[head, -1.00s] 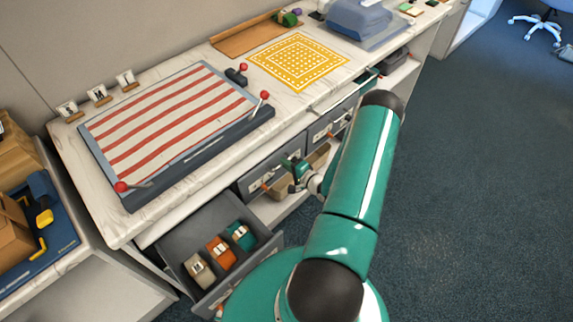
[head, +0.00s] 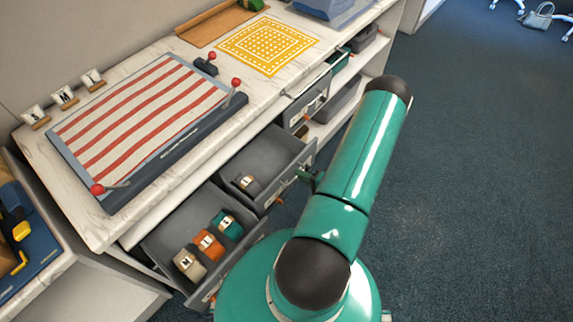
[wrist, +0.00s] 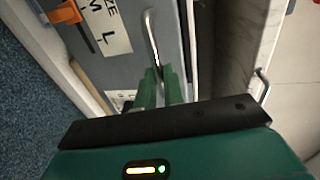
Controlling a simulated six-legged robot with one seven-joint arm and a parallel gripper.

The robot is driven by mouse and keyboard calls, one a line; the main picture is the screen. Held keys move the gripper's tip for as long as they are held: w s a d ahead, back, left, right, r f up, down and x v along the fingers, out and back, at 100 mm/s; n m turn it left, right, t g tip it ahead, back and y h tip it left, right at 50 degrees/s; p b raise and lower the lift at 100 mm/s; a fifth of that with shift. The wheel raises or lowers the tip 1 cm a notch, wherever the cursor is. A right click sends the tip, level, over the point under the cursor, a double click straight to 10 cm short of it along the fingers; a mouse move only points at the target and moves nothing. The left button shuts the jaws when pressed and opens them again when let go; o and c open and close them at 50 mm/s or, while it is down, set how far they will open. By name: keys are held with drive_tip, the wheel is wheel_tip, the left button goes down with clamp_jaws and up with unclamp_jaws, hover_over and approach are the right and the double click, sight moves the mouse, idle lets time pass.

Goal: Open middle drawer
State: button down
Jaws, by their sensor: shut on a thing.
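The middle drawer (head: 262,152) is a grey drawer under the counter, pulled out in the head view, with a small dark folded item (head: 246,183) inside. My gripper (head: 309,178) is at its front, partly hidden by my arm. In the wrist view my gripper (wrist: 160,82) has its green fingers shut on the metal bar handle (wrist: 151,35) of the drawer. The grey drawer front (wrist: 118,68) carries a white label reading sizes including "M" and "L" (wrist: 107,24), with an orange clip (wrist: 66,14) beside it.
The drawer to the left (head: 165,243) is also out, holding folded items in tan, orange and teal. A striped board with red knobs (head: 140,115) lies on the counter. Open floor (head: 470,190) is at right.

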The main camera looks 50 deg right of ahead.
drive_tip(key=f+v, duration=0.1)
drive_tip(key=v, duration=0.5)
drive_tip(key=shift+s, duration=0.25)
drive_tip(key=c, duration=1.5)
unclamp_jaws()
drive_tip(key=v, duration=1.3)
drive_tip(key=shift+s, duration=0.35)
